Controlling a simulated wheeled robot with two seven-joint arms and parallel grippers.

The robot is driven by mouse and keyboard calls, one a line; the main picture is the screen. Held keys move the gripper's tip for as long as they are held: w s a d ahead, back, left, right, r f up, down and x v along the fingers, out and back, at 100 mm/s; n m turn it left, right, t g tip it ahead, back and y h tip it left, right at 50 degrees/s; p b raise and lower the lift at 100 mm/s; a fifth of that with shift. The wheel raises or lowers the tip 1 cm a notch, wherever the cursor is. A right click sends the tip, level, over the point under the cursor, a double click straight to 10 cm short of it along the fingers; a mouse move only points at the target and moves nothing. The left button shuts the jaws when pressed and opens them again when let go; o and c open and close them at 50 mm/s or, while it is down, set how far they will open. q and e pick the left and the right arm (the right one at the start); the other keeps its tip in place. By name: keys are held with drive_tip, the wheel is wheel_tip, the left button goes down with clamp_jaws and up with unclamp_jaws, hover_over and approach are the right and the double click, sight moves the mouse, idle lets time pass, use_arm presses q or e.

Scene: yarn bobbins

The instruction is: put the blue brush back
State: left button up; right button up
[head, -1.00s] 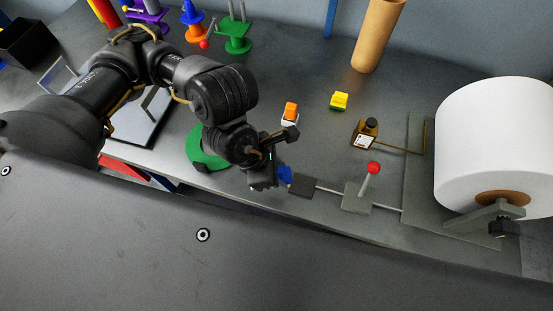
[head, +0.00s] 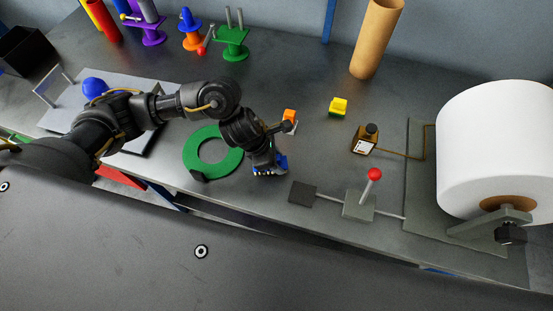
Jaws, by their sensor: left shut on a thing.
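The blue brush (head: 281,163) is at the tip of my left gripper (head: 268,165), near the table's front edge. The gripper is shut on it and hides much of it. Pale bristles seem to show below the jaws. I cannot tell whether the brush touches the table. An orange brush-like block (head: 290,115) with a pale base stands just behind the gripper, partly covered by it. My right gripper is not in view.
A green ring (head: 190,158) lies left of the gripper. A large white roll (head: 495,150) fills the right. Coloured bobbin stands (head: 232,50) are at the back.

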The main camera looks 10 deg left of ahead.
use_arm(q)
drive_tip(key=shift+f, duration=0.4)
drive_tip(key=o, duration=0.9)
drive_tip(key=shift+o, duration=0.2)
drive_tip(key=v, duration=1.2)
drive_tip(key=shift+s, duration=0.15)
